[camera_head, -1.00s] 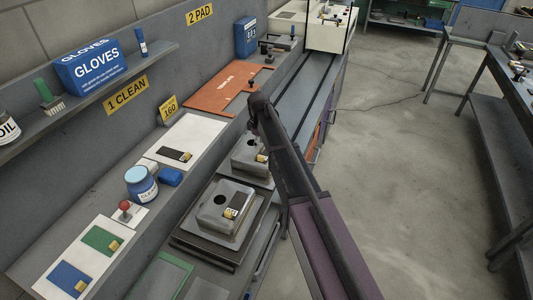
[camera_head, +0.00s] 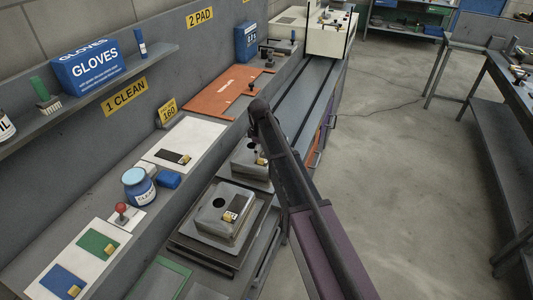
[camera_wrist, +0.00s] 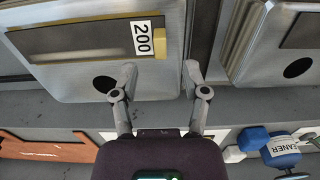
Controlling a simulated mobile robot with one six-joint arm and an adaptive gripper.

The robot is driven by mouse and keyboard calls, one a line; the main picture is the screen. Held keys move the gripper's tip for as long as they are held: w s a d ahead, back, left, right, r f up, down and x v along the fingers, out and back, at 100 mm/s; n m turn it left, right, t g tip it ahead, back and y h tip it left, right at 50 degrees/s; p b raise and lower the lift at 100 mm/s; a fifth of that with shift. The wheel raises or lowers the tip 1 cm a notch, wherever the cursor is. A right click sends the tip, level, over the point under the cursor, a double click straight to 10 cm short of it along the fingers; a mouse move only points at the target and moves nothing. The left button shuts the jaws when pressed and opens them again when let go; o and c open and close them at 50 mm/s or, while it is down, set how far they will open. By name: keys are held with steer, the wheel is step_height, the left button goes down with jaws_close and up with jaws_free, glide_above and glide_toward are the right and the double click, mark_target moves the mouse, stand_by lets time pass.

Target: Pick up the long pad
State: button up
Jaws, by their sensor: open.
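A long dark strip (camera_wrist: 85,40) with a yellow end and a white "200" label lies across a grey metal block (camera_wrist: 62,85) in the wrist view. A shorter-looking dark pad (camera_head: 173,157) with a yellow tag lies on a white sheet in the head view. No label in view says which one is the long pad. My gripper (camera_wrist: 157,80) is open and empty. In the head view, my arm hides the gripper and part of that block (camera_head: 246,152).
A second metal block (camera_head: 211,218) with a labelled pad (camera_head: 233,208) stands nearer. The cleaner jar (camera_head: 138,188), blue block (camera_head: 168,180), red-knobbed stand (camera_head: 122,211), green pad (camera_head: 97,243) and blue pad (camera_head: 62,281) line the bench. The orange template (camera_head: 215,98) lies beyond.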

mark_target(260, 159)
steer(key=shift+d+f+b, duration=0.1)
steer(key=shift+f+b, duration=2.1)
steer(key=shift+f, duration=0.15)
jaws_close()
